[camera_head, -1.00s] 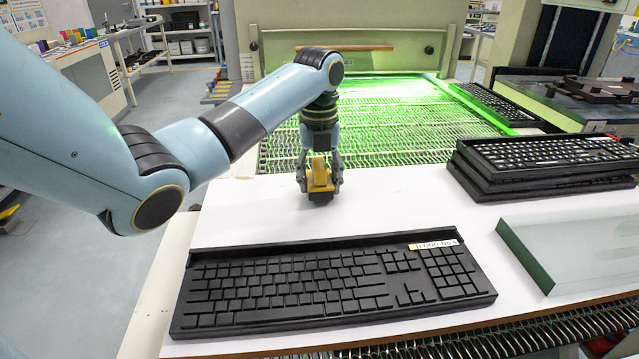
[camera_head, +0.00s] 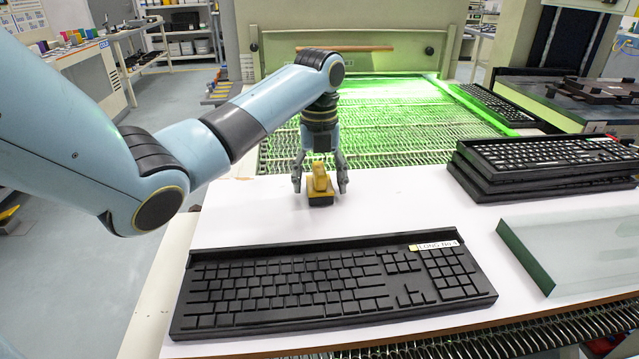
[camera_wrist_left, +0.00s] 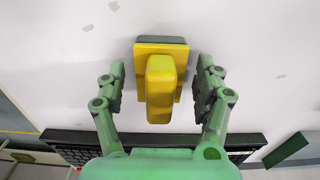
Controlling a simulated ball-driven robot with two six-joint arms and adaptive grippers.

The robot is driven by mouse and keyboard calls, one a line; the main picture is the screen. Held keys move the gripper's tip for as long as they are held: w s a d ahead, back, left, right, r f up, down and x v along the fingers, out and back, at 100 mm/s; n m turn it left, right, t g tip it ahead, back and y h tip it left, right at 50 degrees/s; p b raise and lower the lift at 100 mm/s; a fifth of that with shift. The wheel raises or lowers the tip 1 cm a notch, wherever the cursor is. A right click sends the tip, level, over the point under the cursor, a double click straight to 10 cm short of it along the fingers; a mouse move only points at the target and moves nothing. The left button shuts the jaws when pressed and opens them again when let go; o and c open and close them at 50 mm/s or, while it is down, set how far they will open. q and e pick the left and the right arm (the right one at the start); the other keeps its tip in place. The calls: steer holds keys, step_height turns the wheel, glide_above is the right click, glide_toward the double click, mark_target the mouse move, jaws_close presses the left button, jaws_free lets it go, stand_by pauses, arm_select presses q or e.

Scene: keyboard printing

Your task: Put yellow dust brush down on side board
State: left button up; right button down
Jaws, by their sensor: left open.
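The yellow dust brush (camera_head: 320,186) rests on the white side board (camera_head: 400,205), behind the black keyboard, with its dark base down. It also shows in the left wrist view (camera_wrist_left: 160,85), with its yellow handle between the fingers. My left gripper (camera_head: 320,186) is open around the brush. In the left wrist view (camera_wrist_left: 160,88) there is a clear gap between each finger and the brush. My right gripper is not in any view.
A black keyboard (camera_head: 330,285) in a tray lies in front of the brush. Stacked keyboards (camera_head: 545,165) and a glass-like slab (camera_head: 580,245) stand at the right. A green-lit mesh conveyor (camera_head: 390,120) runs behind the board. Board left of the brush is clear.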

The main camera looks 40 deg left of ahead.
mark_target(320, 167)
arm_select(q)
step_height(320, 167, up, 8)
steer(key=shift+r+p, duration=0.1)
steer(key=shift+p, duration=0.3)
step_height(320, 167, up, 3)
steer(key=shift+f+p, duration=0.2)
steer(key=shift+p, duration=0.65)
steer(key=shift+r+p, duration=0.3)
steer(key=shift+r, duration=0.05)
steer(key=shift+f, duration=0.1)
